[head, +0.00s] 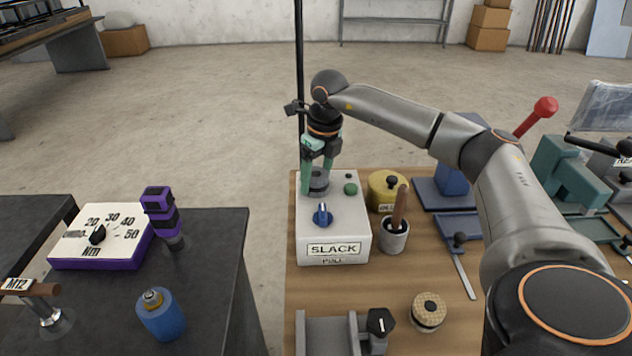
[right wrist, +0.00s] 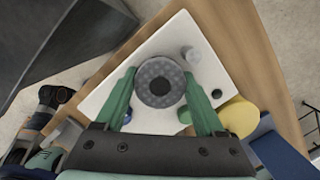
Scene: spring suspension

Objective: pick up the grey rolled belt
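The grey rolled belt (head: 318,180) stands on the back of the white box marked SLACK (head: 308,224). In the right wrist view the belt (right wrist: 160,82) shows from above as a grey ring with a dark centre. My right gripper (head: 318,172) comes down over it, with one green finger on each side. In the right wrist view the fingertips (right wrist: 160,80) lie right at the belt's two edges. I cannot tell whether they press on it or only stand around it. The belt's far side is hidden. My left gripper is not in view.
A thin black post (head: 299,80) rises behind the box. A dark table (head: 205,300) is at left, across a gap.

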